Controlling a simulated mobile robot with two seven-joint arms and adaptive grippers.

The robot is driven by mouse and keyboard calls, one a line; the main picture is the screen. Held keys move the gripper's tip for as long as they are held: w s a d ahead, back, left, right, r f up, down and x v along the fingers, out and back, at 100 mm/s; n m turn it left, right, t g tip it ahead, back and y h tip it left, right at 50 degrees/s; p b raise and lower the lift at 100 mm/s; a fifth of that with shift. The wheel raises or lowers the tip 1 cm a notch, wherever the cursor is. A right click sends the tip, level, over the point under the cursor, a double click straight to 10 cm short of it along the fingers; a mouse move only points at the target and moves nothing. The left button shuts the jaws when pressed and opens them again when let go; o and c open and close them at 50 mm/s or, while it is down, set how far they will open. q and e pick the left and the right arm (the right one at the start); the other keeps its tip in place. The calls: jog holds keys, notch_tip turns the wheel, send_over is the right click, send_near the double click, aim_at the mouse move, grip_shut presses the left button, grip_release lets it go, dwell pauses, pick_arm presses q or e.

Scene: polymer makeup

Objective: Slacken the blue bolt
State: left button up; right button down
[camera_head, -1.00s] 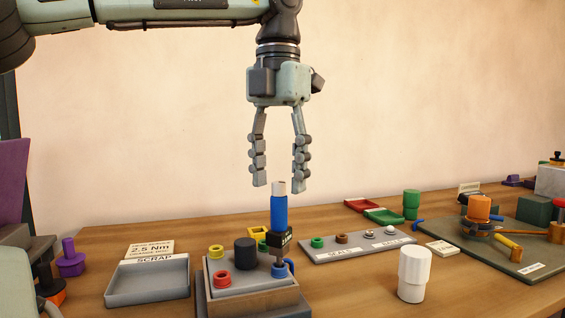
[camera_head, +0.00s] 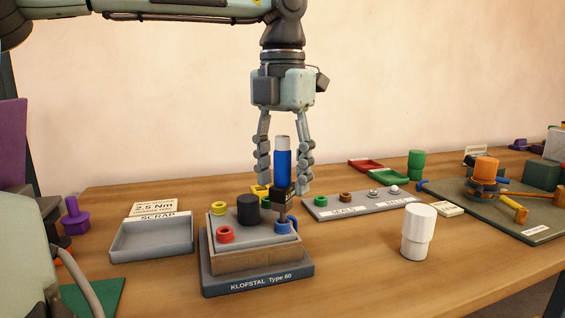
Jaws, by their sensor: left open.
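The blue bolt (camera_head: 286,227) sits at the front right corner of a grey block on a base labelled KLOFSTAL Type 60 (camera_head: 258,283). My left gripper (camera_head: 284,186) points down and is open, one finger on each side of the blue handle in the picture. I cannot tell whether the fingers touch it. Red (camera_head: 225,234) and yellow (camera_head: 219,208) bolts and a black cylinder (camera_head: 248,209) share the block. My right gripper is not in view.
A grey SCRAP tray (camera_head: 152,238) lies left of the block. A white cup-like cylinder (camera_head: 418,232) stands to the right. A grey strip with small parts (camera_head: 332,207) lies behind. A green mat (camera_head: 527,229) with an orange-topped assembly is far right.

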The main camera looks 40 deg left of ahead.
aim_at(283, 149)
pick_arm(q)
jog(key=shift+c, duration=0.6)
grip_shut()
jog(key=shift+r+p, duration=0.55)
jog(key=shift+r, duration=0.1)
jog(key=shift+r+p, duration=0.75)
jog(key=shift+r, duration=0.7)
